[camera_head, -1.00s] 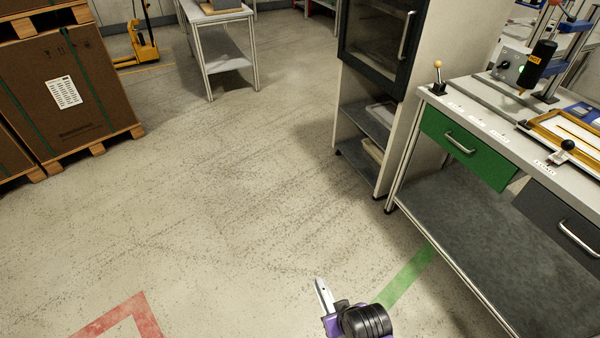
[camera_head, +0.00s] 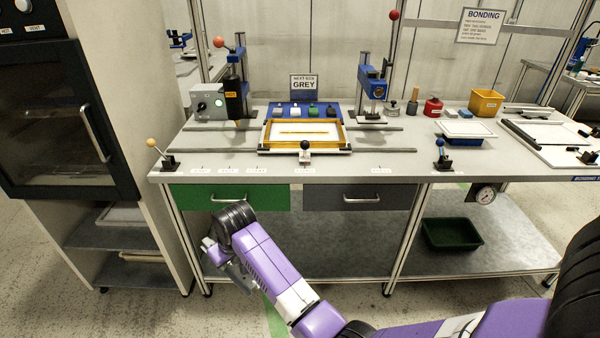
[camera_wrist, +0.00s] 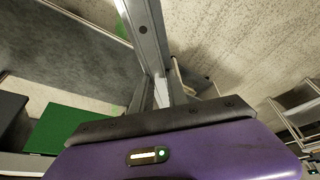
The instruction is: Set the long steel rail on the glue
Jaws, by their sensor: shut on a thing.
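My gripper (camera_head: 222,256) hangs low in front of the bench, below the green drawer. It is shut on a grey metal bar with a hole in it, which looks like the steel rail (camera_wrist: 146,35). In the wrist view the bar runs up and out of the picture, so its full length is hidden. In the head view the arm and hand cover most of it. On the bench a gold-framed fixture (camera_head: 265,135) holds a white plate with a thin yellowish strip, perhaps the glue (camera_head: 303,132). My gripper is well apart from it.
The bench top (camera_head: 225,160) carries two blue upright presses, with a small lever (camera_head: 305,147) at the fixture's front. Levers stand at the left and right front edge. A dark-doored cabinet (camera_head: 60,120) stands close left. A grey shelf lies under the bench.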

